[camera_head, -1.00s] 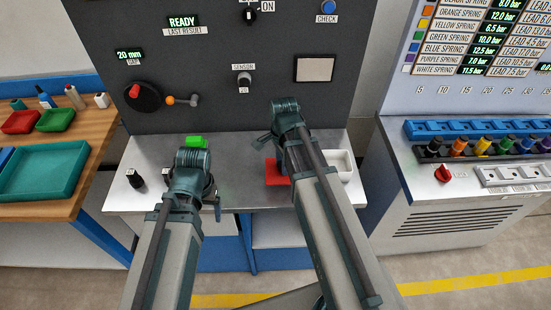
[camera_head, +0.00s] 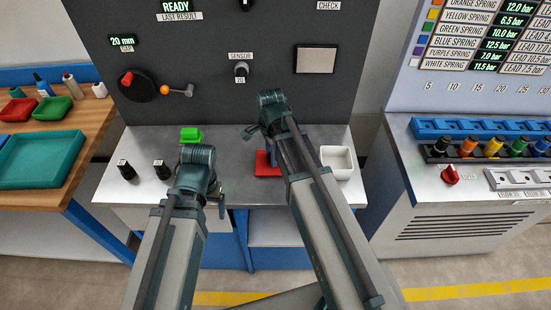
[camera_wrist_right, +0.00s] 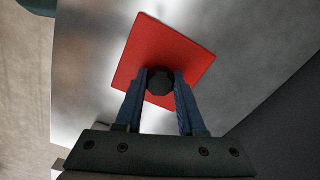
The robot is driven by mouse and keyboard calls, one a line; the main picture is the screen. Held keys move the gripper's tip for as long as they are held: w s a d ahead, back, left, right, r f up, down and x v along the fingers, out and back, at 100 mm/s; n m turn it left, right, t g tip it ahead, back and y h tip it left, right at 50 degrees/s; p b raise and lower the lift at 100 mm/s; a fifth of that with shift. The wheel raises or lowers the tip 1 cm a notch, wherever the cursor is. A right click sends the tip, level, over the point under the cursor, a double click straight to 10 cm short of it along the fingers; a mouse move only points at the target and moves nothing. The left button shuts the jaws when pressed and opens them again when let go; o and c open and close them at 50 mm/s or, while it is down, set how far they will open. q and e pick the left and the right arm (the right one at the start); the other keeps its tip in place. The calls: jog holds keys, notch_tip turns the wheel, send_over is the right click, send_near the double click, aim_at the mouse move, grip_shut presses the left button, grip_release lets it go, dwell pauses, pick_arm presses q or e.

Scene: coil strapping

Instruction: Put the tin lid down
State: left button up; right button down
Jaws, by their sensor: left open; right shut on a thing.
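The tin lid (camera_head: 266,166) is a flat red square over the bench, left of a white open square tin (camera_head: 337,163). In the right wrist view the lid (camera_wrist_right: 168,48) has a dark faceted knob (camera_wrist_right: 160,82) between my fingers. My right gripper (camera_head: 270,144) is shut on this knob. I cannot tell whether the lid touches the bench. My left gripper (camera_head: 212,192) is open over the bench's left half, its fingers mostly hidden behind its own wrist.
On the metal bench (camera_head: 235,190) are two small black cylinders (camera_head: 127,170) and a green block (camera_head: 190,134). A dark panel (camera_head: 215,80) rises behind. A wooden table with trays (camera_head: 40,158) stands left, a grey cabinet (camera_head: 450,225) right. Bare bench lies between my grippers.

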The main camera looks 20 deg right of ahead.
jog(key=shift+a+r, duration=0.1)
jog(key=shift+a, duration=0.1)
jog(key=shift+f, duration=0.25)
jog(key=c, duration=0.5)
grip_release()
jog(key=shift+r, duration=0.1)
jog(key=shift+r, duration=0.15)
notch_tip(320, 180, up, 12)
jog(key=p, duration=1.2)
jog(key=s+a+n, duration=0.3)
jog(key=s+n, duration=0.1)
jog(key=n, duration=0.2)
jog(key=s+a+n, duration=0.4)
jog(key=s+n, duration=0.1)
jog(key=n, duration=0.2)
jog(key=s+a+n+h, duration=0.1)
jog(key=s+a+n, duration=0.2)
jog(key=s+n, duration=0.2)
jog(key=shift+s+a+r+n, duration=0.1)
jog(key=shift+n, duration=0.5)
jog(key=shift+s+a+n, duration=0.1)
jog(key=shift+n, duration=0.5)
